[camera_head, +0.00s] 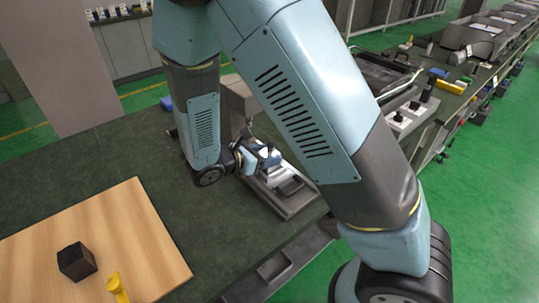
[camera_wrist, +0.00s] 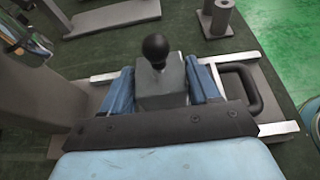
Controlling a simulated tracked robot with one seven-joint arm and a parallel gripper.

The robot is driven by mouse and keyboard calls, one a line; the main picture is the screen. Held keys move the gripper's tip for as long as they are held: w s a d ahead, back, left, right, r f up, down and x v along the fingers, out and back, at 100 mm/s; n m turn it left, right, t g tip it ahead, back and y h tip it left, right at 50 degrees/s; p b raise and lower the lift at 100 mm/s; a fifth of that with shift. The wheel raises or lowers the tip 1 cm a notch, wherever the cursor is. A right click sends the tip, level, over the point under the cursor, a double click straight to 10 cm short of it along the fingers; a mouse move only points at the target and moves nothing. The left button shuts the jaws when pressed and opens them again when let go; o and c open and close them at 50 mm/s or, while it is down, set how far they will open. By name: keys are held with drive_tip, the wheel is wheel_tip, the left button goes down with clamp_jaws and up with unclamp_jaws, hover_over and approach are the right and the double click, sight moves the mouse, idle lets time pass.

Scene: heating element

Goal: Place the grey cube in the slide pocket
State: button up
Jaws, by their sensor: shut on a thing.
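In the wrist view, a grey cube (camera_wrist: 160,90) sits between the two blue fingers of my gripper (camera_wrist: 163,84), which is shut on it. A black ball knob (camera_wrist: 155,47) rises at the cube's far side; I cannot tell whether it is joined to the cube. The slide, with silver rails and a black handle (camera_wrist: 252,84), lies beneath and around the gripper. The pocket is hidden, and I cannot tell whether the cube is in or above it. In the head view, my gripper (camera_head: 260,160) is low at the slide fixture (camera_head: 291,205), with the cube mostly hidden.
A wooden board (camera_head: 130,225) at lower left bears a black cube (camera_head: 77,261) and a yellow piece (camera_head: 117,288). A grey upright block (camera_head: 236,104) stands behind my gripper. The dark bench top between board and fixture is clear. Other equipment (camera_head: 403,118) stands to the right.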

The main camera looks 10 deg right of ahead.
drive_tip(key=shift+f, duration=0.1)
drive_tip(key=o, duration=1.4)
drive_tip(key=shift+o, duration=0.2)
drive_tip(key=v, duration=1.2)
drive_tip(key=shift+d, duration=0.1)
